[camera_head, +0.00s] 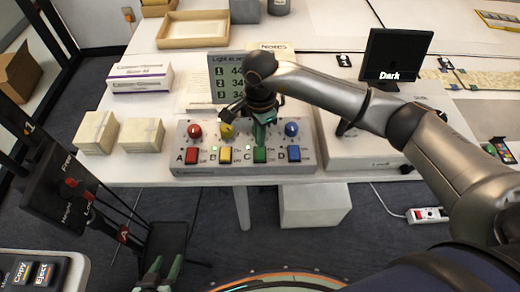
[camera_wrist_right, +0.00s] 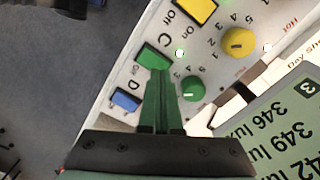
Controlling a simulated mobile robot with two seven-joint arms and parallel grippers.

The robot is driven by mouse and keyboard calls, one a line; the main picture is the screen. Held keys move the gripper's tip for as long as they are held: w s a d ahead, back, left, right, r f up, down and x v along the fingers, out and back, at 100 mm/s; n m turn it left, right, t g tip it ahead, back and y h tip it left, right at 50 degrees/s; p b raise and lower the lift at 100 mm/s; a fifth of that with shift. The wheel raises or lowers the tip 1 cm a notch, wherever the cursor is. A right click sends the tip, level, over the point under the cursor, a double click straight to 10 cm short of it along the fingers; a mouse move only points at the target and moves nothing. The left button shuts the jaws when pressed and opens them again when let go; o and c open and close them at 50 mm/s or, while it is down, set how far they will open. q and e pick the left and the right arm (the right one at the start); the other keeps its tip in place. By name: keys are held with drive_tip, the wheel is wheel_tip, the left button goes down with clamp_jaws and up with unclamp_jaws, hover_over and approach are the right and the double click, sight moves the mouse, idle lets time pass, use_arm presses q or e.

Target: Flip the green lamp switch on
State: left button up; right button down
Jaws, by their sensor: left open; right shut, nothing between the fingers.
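The control panel (camera_head: 180,168) carries a row of coloured switches marked A to D, with dials above them. The green switch (camera_head: 260,155), marked C, is third from the left; it also shows in the right wrist view (camera_wrist_right: 153,57). My right gripper (camera_head: 261,143) is shut and empty, its fingertips at the green switch's edge in the wrist view (camera_wrist_right: 158,72); contact is unclear. The green dial (camera_wrist_right: 192,88) is beside the fingers. My left gripper (camera_head: 161,272) is open and empty, low at the left, away from the panel.
Neighbouring switches are red (camera_head: 191,156), yellow (camera_head: 224,155) and blue (camera_head: 294,154). A light-settings board (camera_head: 222,64) stands behind the panel. A screen reading "Dark" (camera_head: 396,55) stands at right. Cream boxes (camera_head: 140,135) sit left of the panel.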

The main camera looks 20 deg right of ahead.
drive_tip(key=shift+r+p, duration=1.15)
drive_tip(key=shift+r, duration=1.25)
